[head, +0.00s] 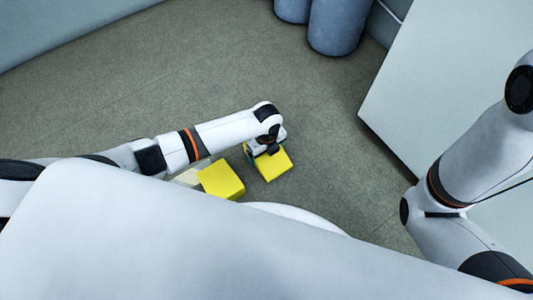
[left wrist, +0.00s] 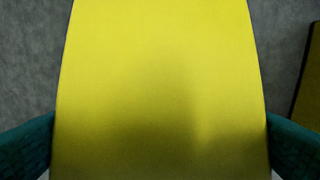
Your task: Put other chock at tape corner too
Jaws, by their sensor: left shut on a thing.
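My left gripper (head: 265,152) reaches down to the floor and is shut on a yellow chock (head: 274,167). In the left wrist view this chock (left wrist: 160,80) fills the middle, with a teal finger pad against each side. A second yellow chock (head: 222,180) sits just to the left in the head view, close beside the held one. Its edge also shows at the right of the left wrist view (left wrist: 309,75). I cannot make out a tape corner. My right gripper is out of view; only its arm shows at the right.
A pale patch or object (head: 187,177) shows left of the second chock, partly behind my arm; I cannot tell what it is. A large white box-like unit (head: 430,80) stands at the right. Blue-grey cylinders (head: 335,25) stand at the back. The floor (head: 190,75) beyond is clear.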

